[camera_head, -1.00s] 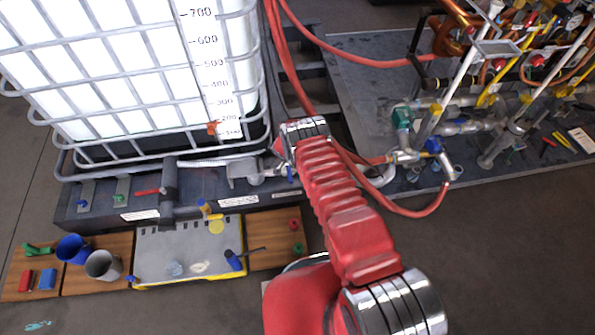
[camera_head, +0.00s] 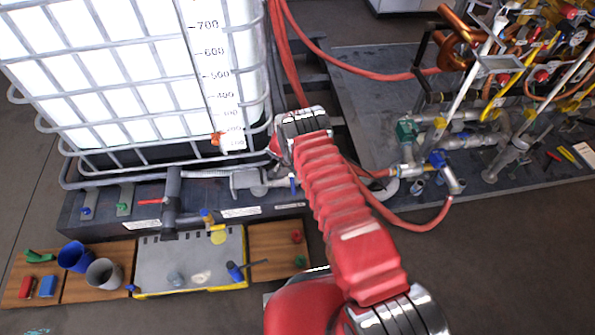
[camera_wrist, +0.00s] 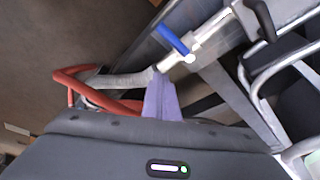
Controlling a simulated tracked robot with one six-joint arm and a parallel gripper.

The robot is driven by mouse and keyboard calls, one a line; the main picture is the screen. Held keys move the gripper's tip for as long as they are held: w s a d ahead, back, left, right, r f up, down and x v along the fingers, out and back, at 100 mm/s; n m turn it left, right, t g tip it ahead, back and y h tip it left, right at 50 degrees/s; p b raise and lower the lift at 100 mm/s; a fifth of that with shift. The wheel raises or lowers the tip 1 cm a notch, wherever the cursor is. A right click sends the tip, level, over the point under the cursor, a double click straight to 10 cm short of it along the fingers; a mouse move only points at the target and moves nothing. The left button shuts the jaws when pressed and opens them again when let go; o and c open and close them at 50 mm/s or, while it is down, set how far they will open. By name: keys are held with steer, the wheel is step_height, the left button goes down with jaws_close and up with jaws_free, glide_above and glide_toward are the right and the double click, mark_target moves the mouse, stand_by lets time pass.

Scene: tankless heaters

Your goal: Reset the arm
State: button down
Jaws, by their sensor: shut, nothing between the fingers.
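My red ribbed arm (camera_head: 335,195) reaches up and away in the head view, from the lower right to a chrome joint in front of the tank's lower right corner. My gripper is hidden behind the arm there. In the wrist view, my gripper (camera_wrist: 161,98) shows as pale purple fingers close together beyond the dark wrist housing. It is shut and empty. A metal pipe fitting with a blue valve handle (camera_wrist: 172,38) lies beyond the fingertips. Whether they touch any pipe is unclear.
The caged white tank (camera_head: 130,75) stands left of the arm. Red hoses (camera_head: 410,213) loop beside the arm, also in the wrist view (camera_wrist: 100,98). A pipe rig (camera_head: 500,110) stands right. A grey panel (camera_head: 200,255) and wooden boards lie lower left. The lower-right floor is clear.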

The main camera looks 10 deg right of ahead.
steer(key=shift+n, duration=0.3)
steer(key=s+d+n+g, duration=0.1)
steer(key=s+n+g, duration=0.3)
steer(key=s, duration=0.5)
steer(key=s+r+n+y, duration=0.1)
steer(key=s+r+n, duration=0.35)
steer(key=r, duration=1.35)
steer(key=s+r+n+y, duration=0.15)
steer(key=s+r, duration=0.55)
steer(key=r, duration=1)
steer(key=s+r+t, duration=0.3)
steer(key=s+r, duration=0.7)
steer(key=r, duration=0.3)
steer(key=s+d+r+t, duration=0.1)
steer(key=s+r+t, duration=0.3)
steer(key=s+r, duration=0.6)
step_height(320, 180, up, 4)
steer(key=shift+r+n+y, duration=0.1)
steer(key=shift+n+y, duration=0.2)
steer(key=shift+y, duration=0.15)
